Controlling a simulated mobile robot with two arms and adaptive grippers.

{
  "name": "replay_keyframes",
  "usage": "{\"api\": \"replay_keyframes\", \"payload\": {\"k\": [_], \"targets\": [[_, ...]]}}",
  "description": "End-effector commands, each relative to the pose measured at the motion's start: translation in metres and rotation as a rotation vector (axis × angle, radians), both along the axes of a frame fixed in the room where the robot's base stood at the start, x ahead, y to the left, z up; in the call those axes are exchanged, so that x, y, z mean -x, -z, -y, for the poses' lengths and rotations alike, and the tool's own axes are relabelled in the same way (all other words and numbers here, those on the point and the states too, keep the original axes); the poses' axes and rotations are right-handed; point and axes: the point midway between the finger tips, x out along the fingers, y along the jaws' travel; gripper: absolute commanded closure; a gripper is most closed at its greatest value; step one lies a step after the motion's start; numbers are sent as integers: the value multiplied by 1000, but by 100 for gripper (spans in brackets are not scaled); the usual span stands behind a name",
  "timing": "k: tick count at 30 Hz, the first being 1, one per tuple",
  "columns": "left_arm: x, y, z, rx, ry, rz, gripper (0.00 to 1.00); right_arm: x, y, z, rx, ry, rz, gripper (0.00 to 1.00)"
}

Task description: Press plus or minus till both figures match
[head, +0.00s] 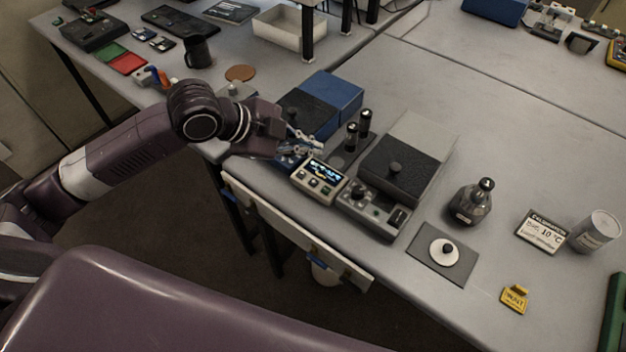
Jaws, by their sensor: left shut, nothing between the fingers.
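A small cream control unit (319,180) with a lit dark display and a few buttons below it stands near the front edge of the table. The figures on its display are too small to read. A white card (540,232) on the right of the table shows "10 °C". My left gripper (314,145) is shut and empty, just behind the control unit's display and apart from its buttons as far as I can tell. My right gripper is not in view.
A grey box-shaped device (401,165) stands right of the control unit, and a blue box (334,92) stands behind my gripper. A dark flask (471,203), a metal can (594,232) and a yellow tag (515,299) are on the right.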

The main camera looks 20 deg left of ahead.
Motion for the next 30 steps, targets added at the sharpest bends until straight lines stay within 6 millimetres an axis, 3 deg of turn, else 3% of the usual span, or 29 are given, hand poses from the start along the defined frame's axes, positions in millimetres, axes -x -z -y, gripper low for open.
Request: {"api": "replay_keyframes", "payload": {"k": [8, 21, 30], "targets": [[0, 19, 0, 1, 0, 0, 100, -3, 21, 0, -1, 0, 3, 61], [0, 69, 0, 2, -1, 1, 100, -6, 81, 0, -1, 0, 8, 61], [0, 88, 0, 1, -1, -1, 100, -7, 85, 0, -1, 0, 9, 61]]}}
